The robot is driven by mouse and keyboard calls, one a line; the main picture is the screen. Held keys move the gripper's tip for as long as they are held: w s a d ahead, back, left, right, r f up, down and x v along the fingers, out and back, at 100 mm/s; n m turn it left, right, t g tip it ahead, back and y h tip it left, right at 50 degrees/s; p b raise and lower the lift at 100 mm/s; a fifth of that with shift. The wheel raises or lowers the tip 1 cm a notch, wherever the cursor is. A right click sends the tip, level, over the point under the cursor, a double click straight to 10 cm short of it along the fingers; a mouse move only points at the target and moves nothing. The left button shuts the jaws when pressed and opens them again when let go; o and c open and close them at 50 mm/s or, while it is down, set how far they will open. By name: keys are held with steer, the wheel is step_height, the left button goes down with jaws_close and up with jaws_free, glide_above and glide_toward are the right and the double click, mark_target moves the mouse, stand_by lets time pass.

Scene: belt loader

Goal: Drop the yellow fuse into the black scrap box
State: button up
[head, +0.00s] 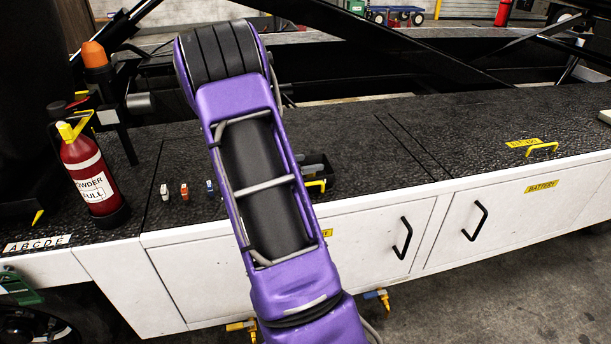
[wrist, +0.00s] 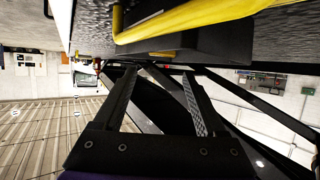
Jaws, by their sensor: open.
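Small fuses stand in a row on the black deck in the head view: a white one (head: 163,191), an orange-red one (head: 184,191) and a blue one (head: 210,187). I cannot make out a yellow fuse in either view. A dark box-like block (wrist: 225,42) and a yellow bar (wrist: 190,17) lie beyond the fingertips. My gripper is hidden in the head view.
A red powder extinguisher (head: 88,175) and an orange-topped beacon (head: 95,55) stand at the left. Yellow handles rise from the deck, one beside the black box (head: 316,184) and one farther right (head: 542,149). The deck between them is mostly clear.

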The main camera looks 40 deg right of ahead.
steer(key=p+v, duration=0.2)
steer(key=v, duration=1.4)
